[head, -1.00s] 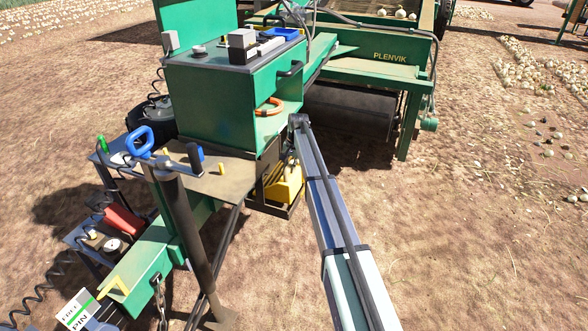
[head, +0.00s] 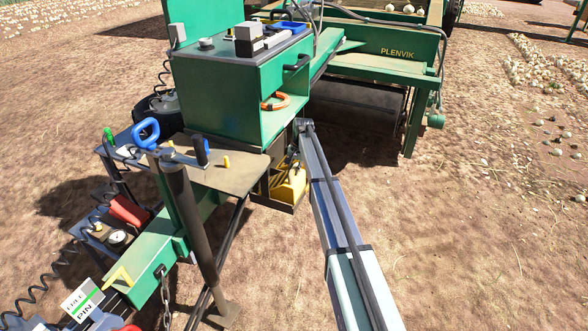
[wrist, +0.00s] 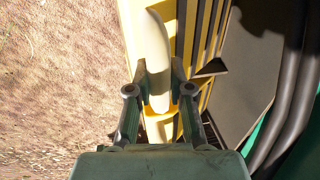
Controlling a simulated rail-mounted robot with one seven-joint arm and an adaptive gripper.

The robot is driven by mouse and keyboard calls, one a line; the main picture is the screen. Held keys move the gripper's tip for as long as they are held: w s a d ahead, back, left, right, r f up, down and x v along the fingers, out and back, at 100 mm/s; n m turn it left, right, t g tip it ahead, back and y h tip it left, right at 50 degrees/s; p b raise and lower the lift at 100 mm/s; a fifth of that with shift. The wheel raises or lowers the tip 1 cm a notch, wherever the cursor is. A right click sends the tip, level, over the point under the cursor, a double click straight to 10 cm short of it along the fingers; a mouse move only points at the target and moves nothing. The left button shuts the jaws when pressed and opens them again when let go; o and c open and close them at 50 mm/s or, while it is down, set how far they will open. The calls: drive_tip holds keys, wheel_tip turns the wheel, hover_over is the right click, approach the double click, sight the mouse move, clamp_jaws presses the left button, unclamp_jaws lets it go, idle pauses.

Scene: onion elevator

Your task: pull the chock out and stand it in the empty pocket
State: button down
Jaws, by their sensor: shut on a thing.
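The yellow chock (head: 291,184) sits low in a dark holder under the green machine in the head view, beside the end of my arm. In the wrist view the chock (wrist: 156,129) runs up the middle, with yellow and dark ribs on its right side. My gripper (wrist: 159,74) is shut on a pale, curved, upright part that looks like the chock's handle (wrist: 156,45), one finger on each side. In the head view my arm hides most of the gripper. I cannot tell how far the chock sits in its holder, and I cannot make out the empty pocket.
A tan worktop (head: 232,175) with a blue-handled jack (head: 147,133) stands left of the chock. The green cabinet (head: 225,100) rises above it. Dark hoses (wrist: 295,95) pass on the right in the wrist view. Bare soil (head: 460,240) on the right is open.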

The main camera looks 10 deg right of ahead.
drive_tip(key=c, duration=1)
unclamp_jaws()
drive_tip(key=shift+a, duration=0.1)
drive_tip(key=shift+f, duration=0.15)
